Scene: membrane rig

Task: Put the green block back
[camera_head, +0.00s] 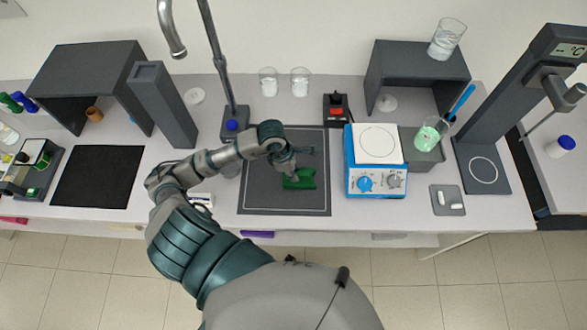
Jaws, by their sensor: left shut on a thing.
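The green block (300,180) is low over or on the dark grey mat (270,203) in the middle of the bench. My left arm reaches in from the left, and my left gripper (292,172) is shut on the block's upper left part. The gripper's fingers partly hide the block. I cannot tell whether the block touches the mat. My right gripper is not in view.
A blue and white hotplate (375,180) stands right of the mat. A black mat (98,177) lies bare at left.

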